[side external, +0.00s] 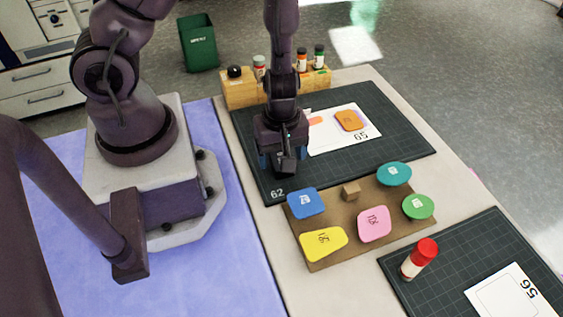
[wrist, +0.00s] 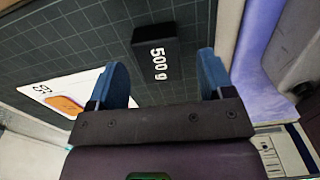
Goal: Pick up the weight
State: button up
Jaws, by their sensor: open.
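My gripper (wrist: 163,68) is open, with blue fingers to the left and right of the weight in that view and a gap on each side. In the side view my gripper (side external: 284,165) points down over the left part of the mat (side external: 405,143), near the printed "62". There I cannot clearly tell the weight from the dark gripper.
A white card (side external: 335,138) with an orange piece (side external: 350,120) lies on the mat. A brown board (side external: 335,248) with several coloured pieces is in front. A red-capped bottle (side external: 418,258) stands on another mat. A wooden rack (side external: 240,93) with bottles stands behind.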

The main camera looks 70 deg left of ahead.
jog(key=shift+s+a+f, duration=0.1)
jog(key=shift+f, duration=1.05)
jog(key=c, duration=1.3)
